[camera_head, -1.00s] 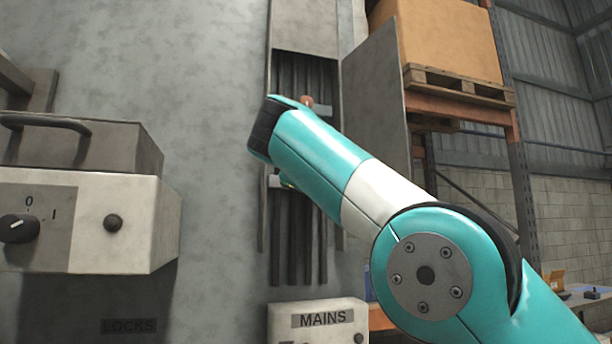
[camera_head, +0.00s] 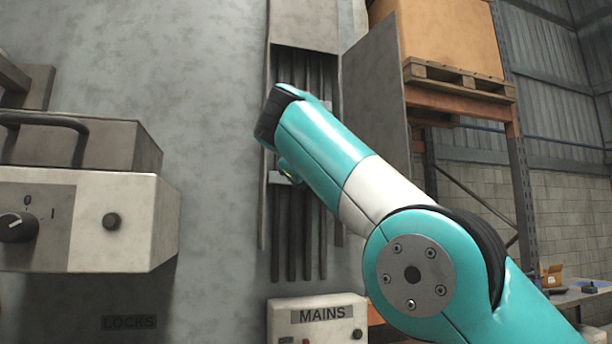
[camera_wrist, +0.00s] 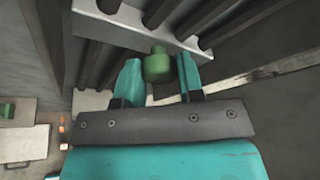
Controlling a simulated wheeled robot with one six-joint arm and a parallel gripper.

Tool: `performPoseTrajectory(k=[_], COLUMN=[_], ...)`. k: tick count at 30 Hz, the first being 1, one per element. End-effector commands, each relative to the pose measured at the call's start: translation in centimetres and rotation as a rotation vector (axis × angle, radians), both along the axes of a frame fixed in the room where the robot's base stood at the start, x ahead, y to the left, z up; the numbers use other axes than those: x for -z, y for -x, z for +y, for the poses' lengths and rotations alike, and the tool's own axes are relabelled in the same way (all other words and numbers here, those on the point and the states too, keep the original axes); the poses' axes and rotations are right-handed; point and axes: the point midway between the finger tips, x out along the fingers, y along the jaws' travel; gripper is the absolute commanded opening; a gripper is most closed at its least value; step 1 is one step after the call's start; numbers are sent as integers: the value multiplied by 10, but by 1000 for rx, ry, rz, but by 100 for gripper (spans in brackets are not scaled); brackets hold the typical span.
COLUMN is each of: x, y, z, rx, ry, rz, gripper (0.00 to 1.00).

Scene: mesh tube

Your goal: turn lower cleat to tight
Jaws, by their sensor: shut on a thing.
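In the wrist view a green cylindrical knob (camera_wrist: 157,66) sits between the two teal fingers of my gripper (camera_wrist: 158,80), which is shut on it. Just beyond the knob is a light grey notched cleat bar (camera_wrist: 128,20) across dark cables. In the head view the lower cleat (camera_head: 275,180) shows as a short pale edge in the open cable channel. I cannot tell the knob's turn setting.
Dark vertical cables (camera_head: 307,235) run down the channel. An open grey door (camera_head: 375,110) stands right of it. The MAINS box (camera_head: 318,320) is below, and a LOCKS control box (camera_head: 110,220) juts out at left. A shelf rack with a pallet (camera_head: 460,80) stands behind.

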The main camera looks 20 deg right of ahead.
Motion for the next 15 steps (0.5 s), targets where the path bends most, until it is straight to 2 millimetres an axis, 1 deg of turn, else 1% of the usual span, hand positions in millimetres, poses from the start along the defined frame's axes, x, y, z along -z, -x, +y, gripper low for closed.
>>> performPoseTrajectory(k=[2,3,5,6,15], x=[1,1,1,1,0], y=[0,0,0,0,3], z=[0,0,0,0,1], rx=[2,2,2,2,-1], ry=[-2,-2,-1,-1,0], rz=[2,2,3,3,1], gripper=[11,44,58,60,60])
